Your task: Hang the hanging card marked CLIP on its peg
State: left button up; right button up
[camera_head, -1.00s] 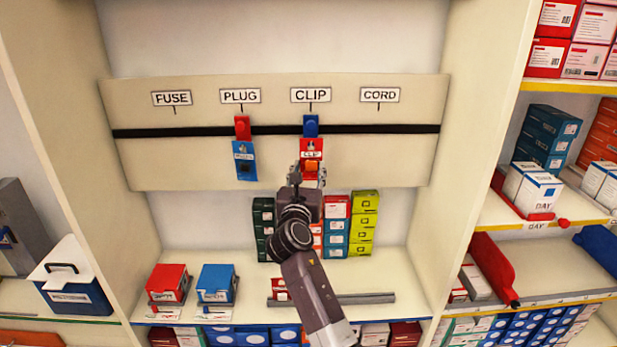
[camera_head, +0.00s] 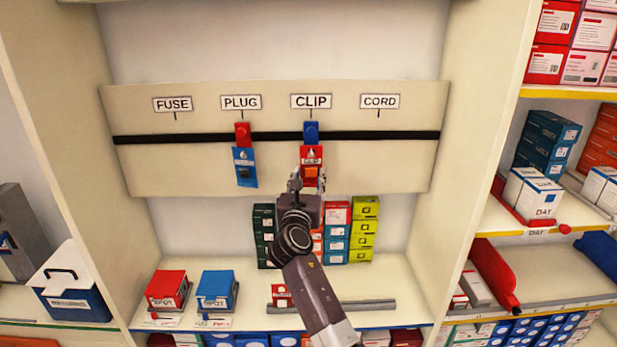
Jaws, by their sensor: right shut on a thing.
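The red hanging card marked CLIP (camera_head: 312,156) is upright on the back panel, straight under the blue peg piece (camera_head: 311,131) below the CLIP sign (camera_head: 311,101). Its top edge meets the lower end of the blue piece; I cannot tell whether the peg carries it. My right gripper (camera_head: 308,183) is shut on the card's lower part, around an orange patch. The fingers hide some of the card's lower edge. My left gripper is not in view.
A blue card (camera_head: 245,168) hangs under a red peg piece (camera_head: 242,134) at the PLUG sign. The FUSE and CORD places on the black rail (camera_head: 385,136) are bare. Stacked boxes (camera_head: 364,228) stand below the panel. Shelf walls flank both sides.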

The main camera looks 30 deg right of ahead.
jog(key=o, duration=0.9)
jog(key=shift+o, duration=0.2)
jog(key=shift+a, duration=0.1)
